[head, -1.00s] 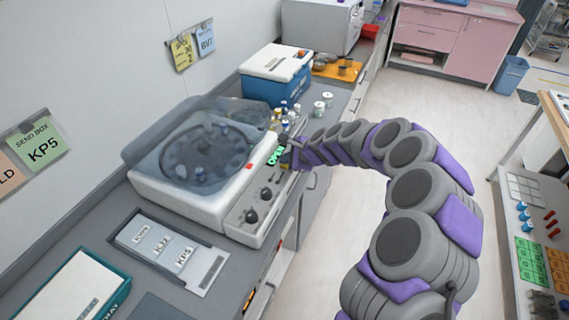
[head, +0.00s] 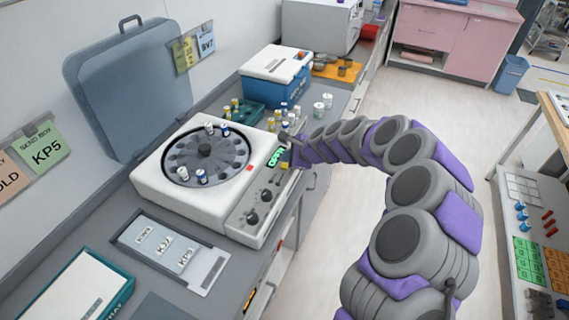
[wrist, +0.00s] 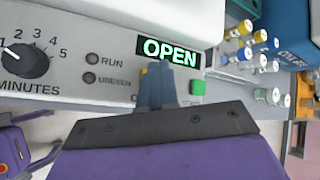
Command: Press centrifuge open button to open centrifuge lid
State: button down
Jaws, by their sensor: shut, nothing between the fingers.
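The white centrifuge (head: 152,192) stands on the counter in the head view. Its blue-grey lid (head: 130,90) is raised upright against the wall, and the dark round rotor (head: 205,150) with several tubes is uncovered. The front panel shows a green lit OPEN display (wrist: 168,51) in the wrist view. My gripper (wrist: 157,78) is shut and empty, its tips at the panel just below the display. It hides part of the panel and a label there; contact cannot be told. A green button (wrist: 197,87) is just right of the fingertips. In the head view my gripper (head: 290,137) is at the panel's right end.
Several capped tubes (wrist: 259,36) stand right of the centrifuge, near a blue box with a white lid (head: 275,66). A labelled tray (head: 172,248) lies in front of the centrifuge on the left. A dial (wrist: 24,60) is on the panel. The floor right of the counter is clear.

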aim_at(286, 167)
notch_tip(286, 167, up, 5)
jog(key=p, duration=0.4)
dwell(0.3)
dwell(0.6)
jog(key=s+r+n+g, duration=0.2)
jog(key=s+r+n, duration=0.35)
jog(key=s, duration=0.45)
jog(key=s+r+n+g, duration=0.2)
jog(key=s+r+n, duration=0.3)
jog(key=s, duration=0.4)
jog(key=s+d+n+g+h, duration=0.1)
jog(key=s+d+n+h, duration=0.1)
jog(key=s+d, duration=0.4)
jog(key=s+d+n+g+h, duration=0.1)
jog(key=s+d, duration=0.5)
jog(key=s, duration=0.8)
jog(key=s+d+n+g+h, duration=0.1)
jog(key=s+d+n+h, duration=0.2)
jog(key=s+d, duration=0.3)
jog(key=s+h, duration=0.1)
jog(key=s, duration=0.3)
jog(key=shift+d, duration=0.3)
